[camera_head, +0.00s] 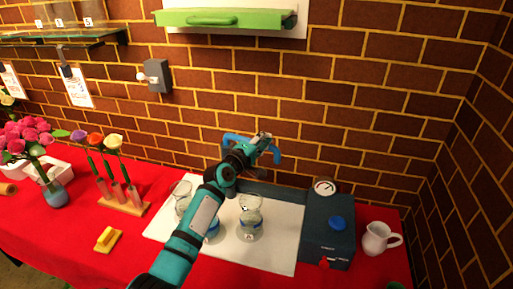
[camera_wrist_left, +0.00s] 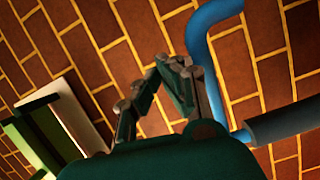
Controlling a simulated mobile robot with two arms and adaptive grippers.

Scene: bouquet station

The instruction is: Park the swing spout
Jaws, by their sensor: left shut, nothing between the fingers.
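The swing spout (camera_head: 235,138) is a bright blue bent pipe above the back of the white mat, partly hidden behind my left arm and gripper. In the left wrist view the blue spout (camera_wrist_left: 198,50) curves down beside the fingers to a dark grey cylinder (camera_wrist_left: 285,122). My left gripper (camera_head: 264,138) is up at the spout's height. In the wrist view its fingers (camera_wrist_left: 165,75) are shut with nothing between them, just left of the pipe. I cannot tell whether they touch it. My right gripper is not in view.
Glass vases (camera_head: 250,222) stand on the white mat (camera_head: 273,258) below my arm. A dark blue box (camera_head: 322,232) with a gauge stands at the right, beside a white pitcher (camera_head: 377,238). Flower tubes in a wooden rack (camera_head: 124,206) are at the left. The brick wall is close behind.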

